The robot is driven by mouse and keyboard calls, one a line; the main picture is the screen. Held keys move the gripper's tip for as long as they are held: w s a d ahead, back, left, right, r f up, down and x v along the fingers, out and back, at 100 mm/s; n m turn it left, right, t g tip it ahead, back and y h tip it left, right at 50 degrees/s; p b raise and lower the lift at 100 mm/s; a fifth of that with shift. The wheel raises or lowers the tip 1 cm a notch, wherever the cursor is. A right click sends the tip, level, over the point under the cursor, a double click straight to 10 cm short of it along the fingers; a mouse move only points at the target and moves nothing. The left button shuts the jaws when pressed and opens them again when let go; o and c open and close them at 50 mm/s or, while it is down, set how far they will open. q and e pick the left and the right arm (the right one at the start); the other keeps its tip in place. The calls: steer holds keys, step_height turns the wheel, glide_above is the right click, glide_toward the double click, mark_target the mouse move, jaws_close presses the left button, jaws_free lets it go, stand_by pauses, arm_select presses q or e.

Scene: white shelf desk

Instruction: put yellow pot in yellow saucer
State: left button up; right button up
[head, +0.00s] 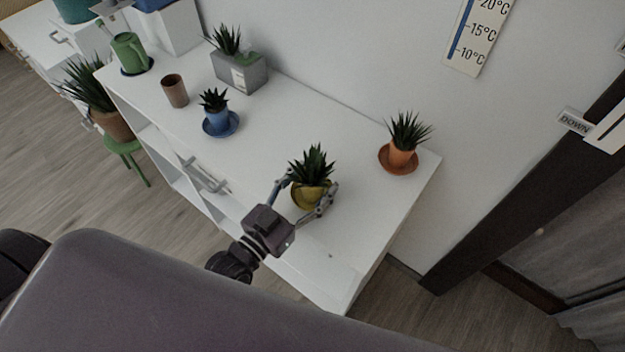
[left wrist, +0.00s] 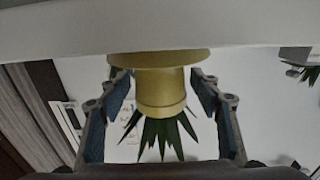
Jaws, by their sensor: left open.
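The yellow pot (head: 316,187) with a spiky green plant is at the right part of the white desk top. It sits in the yellow saucer (head: 303,204), with no clear gap between them. The left wrist view is upside down and shows the pot (left wrist: 161,92) against the saucer (left wrist: 160,60), the plant pointing down in the picture. My left gripper (head: 308,186) is open, one finger on each side of the pot. In the left wrist view, the left gripper's fingers (left wrist: 160,92) stand a little apart from the pot. My right gripper is not in view.
An orange pot in its saucer (head: 398,167) stands right of the yellow one. A blue pot in its saucer (head: 221,126), a brown cup (head: 174,90), a grey box (head: 238,75) and a green jug (head: 130,52) stand left. The front right desk top (head: 340,245) is clear.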

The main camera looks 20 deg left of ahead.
arm_select(q)
steer(key=shift+r, duration=0.2)
steer(key=shift+s+a+f, duration=0.1)
steer(key=shift+s+f, duration=0.05)
steer(key=shift+s, duration=0.15)
steer(key=b+v, duration=0.1)
steer(key=v, duration=1)
steer(key=shift+s, duration=0.2)
